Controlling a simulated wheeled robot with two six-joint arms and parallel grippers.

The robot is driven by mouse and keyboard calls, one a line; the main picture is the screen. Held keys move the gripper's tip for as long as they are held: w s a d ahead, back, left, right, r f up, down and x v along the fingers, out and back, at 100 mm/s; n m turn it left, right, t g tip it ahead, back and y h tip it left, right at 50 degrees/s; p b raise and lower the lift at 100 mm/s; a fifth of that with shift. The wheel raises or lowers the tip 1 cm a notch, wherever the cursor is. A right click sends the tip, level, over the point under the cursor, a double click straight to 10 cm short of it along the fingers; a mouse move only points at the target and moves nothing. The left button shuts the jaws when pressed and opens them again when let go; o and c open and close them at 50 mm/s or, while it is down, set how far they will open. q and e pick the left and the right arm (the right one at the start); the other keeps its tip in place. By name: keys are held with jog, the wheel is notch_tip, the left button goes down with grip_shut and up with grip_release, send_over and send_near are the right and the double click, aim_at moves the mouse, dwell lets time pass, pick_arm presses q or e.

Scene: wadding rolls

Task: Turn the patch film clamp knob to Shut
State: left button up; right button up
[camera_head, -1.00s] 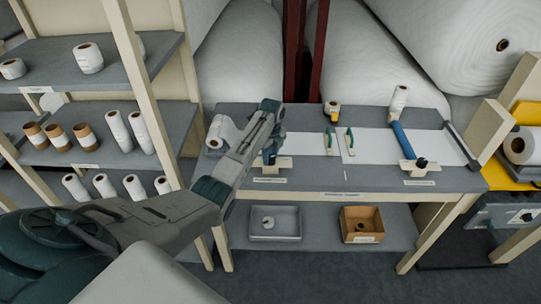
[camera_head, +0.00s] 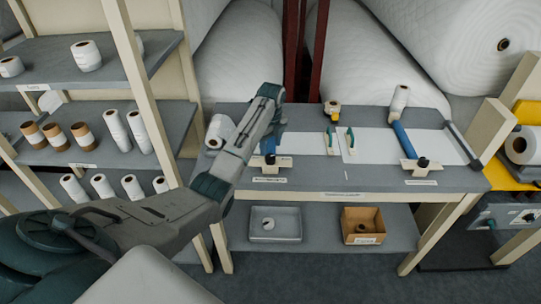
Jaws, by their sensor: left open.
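Two clamps with dark knobs stand on the grey bench. The left clamp has a dark knob (camera_head: 270,158) on a cream block (camera_head: 283,162), and the right one has a dark knob (camera_head: 423,162) on a similar block at the end of a blue bar (camera_head: 403,139). Labels lie in front of both, too small to read, so I cannot tell which is the patch film clamp. My left gripper (camera_head: 276,130) is open, pointing down just behind the left knob. My own arm partly hides it and the left clamp's bar. I cannot tell whether it touches anything. My right gripper is out of view.
White film sheets (camera_head: 375,146), green-handled tools (camera_head: 350,138), a tape roll (camera_head: 332,108) and white rolls (camera_head: 398,101) lie on the bench (camera_head: 340,180). A grey tray (camera_head: 275,224) and brown box (camera_head: 363,225) are below. A shelf post (camera_head: 139,80) stands left.

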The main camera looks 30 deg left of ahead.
aim_at(271, 156)
pick_arm(q)
notch_tip(271, 156, up, 6)
jog(key=b, duration=0.1)
dwell(0.5)
